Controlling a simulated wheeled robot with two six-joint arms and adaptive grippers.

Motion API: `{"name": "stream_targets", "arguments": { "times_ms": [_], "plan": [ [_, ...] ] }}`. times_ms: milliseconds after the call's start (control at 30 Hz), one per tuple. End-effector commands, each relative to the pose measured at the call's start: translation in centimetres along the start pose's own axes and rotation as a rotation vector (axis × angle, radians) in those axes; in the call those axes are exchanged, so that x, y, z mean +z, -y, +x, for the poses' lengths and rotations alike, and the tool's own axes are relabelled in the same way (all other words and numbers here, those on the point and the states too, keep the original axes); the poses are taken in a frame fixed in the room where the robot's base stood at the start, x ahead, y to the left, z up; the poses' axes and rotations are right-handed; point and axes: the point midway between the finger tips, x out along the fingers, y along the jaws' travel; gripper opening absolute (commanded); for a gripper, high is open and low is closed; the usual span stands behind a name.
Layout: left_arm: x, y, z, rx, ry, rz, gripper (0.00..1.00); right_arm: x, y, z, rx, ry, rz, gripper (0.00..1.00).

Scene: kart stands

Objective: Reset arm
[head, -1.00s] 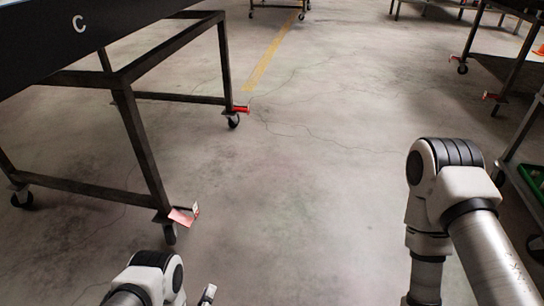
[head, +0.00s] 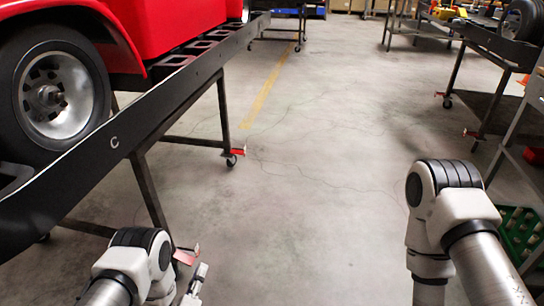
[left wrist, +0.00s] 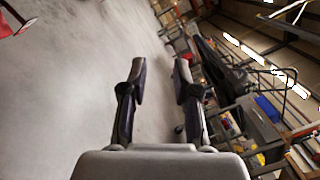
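My left gripper (left wrist: 160,85) shows in the left wrist view with its two dark fingers apart and nothing between them. In the head view my left arm (head: 135,265) is at the bottom left, and part of the left gripper (head: 197,285) shows beside it near the stand's leg. My right arm (head: 447,220) is at the right of the head view. It runs down out of the picture, and its gripper is not seen.
A red kart (head: 150,25) with a black wheel (head: 50,95) rests on a dark wheeled stand (head: 90,155) marked C at the left. A green crate (head: 520,235) sits low at the right. The concrete floor (head: 310,150) between is clear.

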Motion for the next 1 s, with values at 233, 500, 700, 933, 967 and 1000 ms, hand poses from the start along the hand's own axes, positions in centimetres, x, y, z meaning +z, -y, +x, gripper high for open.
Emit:
{"name": "stream_targets", "arguments": {
  "times_ms": [233, 500, 700, 933, 967, 1000],
  "plan": [
    [10.5, 13.9, 1.6, 0.234, -0.059, -0.215, 0.3, 0.0, 0.1, -15.8, 0.0, 0.001, -0.003, 0.4],
    [15.9, 21.2, -3.7, 0.697, -0.029, -0.714, 0.3, 0.0, 0.2, -26.1, -0.001, 0.003, -0.006, 0.4],
    [16.5, 23.6, -13.2, 1.155, 0.208, -1.148, 0.3, 0.0, 0.2, -29.8, -0.001, 0.004, -0.008, 0.4],
    [14.8, 24.1, -25.4, 1.595, 0.769, -1.5, 0.3, 0.1, 0.3, -29.1, -0.001, 0.006, -0.009, 0.4],
    [14.7, 24.3, -26.3, 1.62, 0.849, -1.532, 0.3, 0.1, 0.3, -29.1, -0.001, 0.006, -0.009, 0.4],
    [14.6, 24.4, -27.1, 1.64, 0.946, -1.57, 0.3, 0.1, 0.3, -29.1, -0.002, 0.005, -0.01, 0.4]
  ]
}}
